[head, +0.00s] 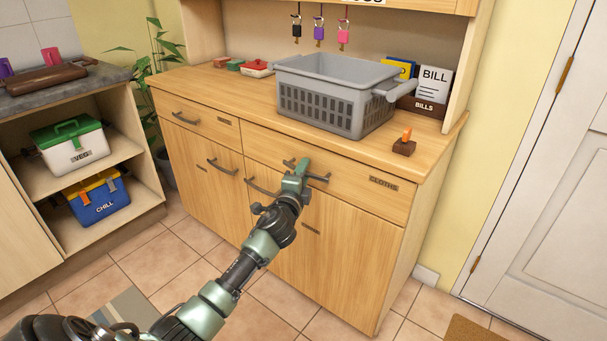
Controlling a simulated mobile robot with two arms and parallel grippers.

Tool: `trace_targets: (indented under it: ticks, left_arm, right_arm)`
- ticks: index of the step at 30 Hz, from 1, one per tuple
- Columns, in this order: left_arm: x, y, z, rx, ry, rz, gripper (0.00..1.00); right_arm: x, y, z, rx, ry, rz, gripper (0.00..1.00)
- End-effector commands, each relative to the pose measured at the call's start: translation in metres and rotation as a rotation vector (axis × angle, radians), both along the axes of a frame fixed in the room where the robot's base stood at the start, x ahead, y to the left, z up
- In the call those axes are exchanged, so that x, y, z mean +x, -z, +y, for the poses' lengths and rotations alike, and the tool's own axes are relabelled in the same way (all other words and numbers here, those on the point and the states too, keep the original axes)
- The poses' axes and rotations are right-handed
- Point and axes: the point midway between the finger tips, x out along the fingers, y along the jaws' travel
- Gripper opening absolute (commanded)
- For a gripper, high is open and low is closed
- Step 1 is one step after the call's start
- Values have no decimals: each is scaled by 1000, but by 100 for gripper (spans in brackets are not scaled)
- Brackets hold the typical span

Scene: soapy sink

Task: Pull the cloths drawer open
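The cloths drawer (350,183) is the wide upper right drawer of the wooden cabinet, with a "CLOTHS" label at its right end. It sits flush with the cabinet front and looks shut. Its dark bar handle (320,178) shows on both sides of my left gripper (301,166). The gripper is right at the middle of the handle and hides that part. I cannot tell whether its fingers are closed around the bar. My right gripper is not in view.
A grey plastic basket (335,94) stands on the cabinet top (215,98), near a bills box (424,105) and a small wooden block with an orange piece (404,145). Cabinet doors are below the drawer. The tiled floor (180,260) in front looks mostly clear.

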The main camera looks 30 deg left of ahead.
Motion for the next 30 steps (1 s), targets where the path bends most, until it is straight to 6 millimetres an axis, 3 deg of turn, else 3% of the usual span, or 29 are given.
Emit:
trace_targets:
  ticks: [7, 11, 30]
  left_arm:
    - [1, 0, 0, 0, 0, 1, 34]
    - [1, 0, 0, -1, 0, 1, 0]
    - [0, 1, 0, -2, 0, 2, 0]
  right_arm:
    - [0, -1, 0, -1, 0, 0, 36]
    - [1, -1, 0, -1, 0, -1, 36]
    - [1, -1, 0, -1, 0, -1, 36]
